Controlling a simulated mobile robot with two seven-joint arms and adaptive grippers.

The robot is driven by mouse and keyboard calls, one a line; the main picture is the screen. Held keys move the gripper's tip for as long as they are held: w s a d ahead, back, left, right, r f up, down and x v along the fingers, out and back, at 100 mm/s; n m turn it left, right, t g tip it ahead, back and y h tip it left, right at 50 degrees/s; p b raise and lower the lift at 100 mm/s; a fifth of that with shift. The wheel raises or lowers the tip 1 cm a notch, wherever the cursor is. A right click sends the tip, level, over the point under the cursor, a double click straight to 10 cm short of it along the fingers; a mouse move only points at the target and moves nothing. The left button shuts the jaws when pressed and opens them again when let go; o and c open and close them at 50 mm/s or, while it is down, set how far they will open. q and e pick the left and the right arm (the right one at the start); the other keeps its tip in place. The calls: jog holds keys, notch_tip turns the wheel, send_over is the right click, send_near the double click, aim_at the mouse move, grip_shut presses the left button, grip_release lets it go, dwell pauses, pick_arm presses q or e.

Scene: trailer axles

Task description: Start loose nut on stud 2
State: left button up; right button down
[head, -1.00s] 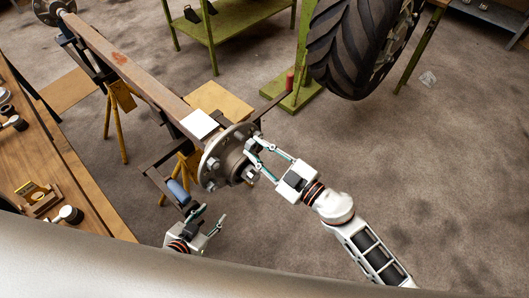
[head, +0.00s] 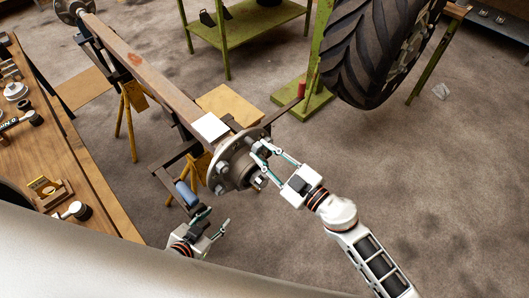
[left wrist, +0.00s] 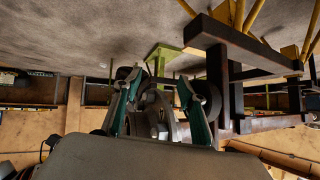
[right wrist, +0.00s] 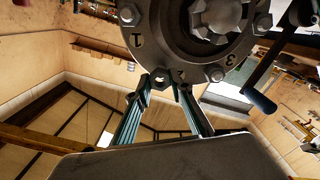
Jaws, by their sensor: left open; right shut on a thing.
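The round grey hub (head: 228,164) sits at the near end of the axle beam (head: 160,88). In the right wrist view the hub face (right wrist: 165,38) carries the numbers 1, 2 and 3, with hex nuts near 1 and 3. My right gripper (head: 262,164) is at the hub's right side, its fingertips closed around a small nut (right wrist: 161,77) beside the number 2. Whether its thread has caught on stud 2 cannot be told. My left gripper (head: 214,218) is open and empty, below the hub; its fingers frame the hub (left wrist: 157,108) in the left wrist view.
Yellow stands (head: 127,120) hold up the beam, and a white block (head: 210,127) lies on it. A large tyre (head: 375,50) stands at the upper right. A wooden bench (head: 85,170) with tools is at the left.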

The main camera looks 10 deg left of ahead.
jog(key=c, duration=2.8)
grip_release()
jog(key=shift+w+a, duration=0.3)
jog(key=shift+a, duration=0.2)
grip_shut()
jog(key=m, duration=1.2)
jog(key=shift+a, duration=0.1)
jog(key=m, duration=1.2)
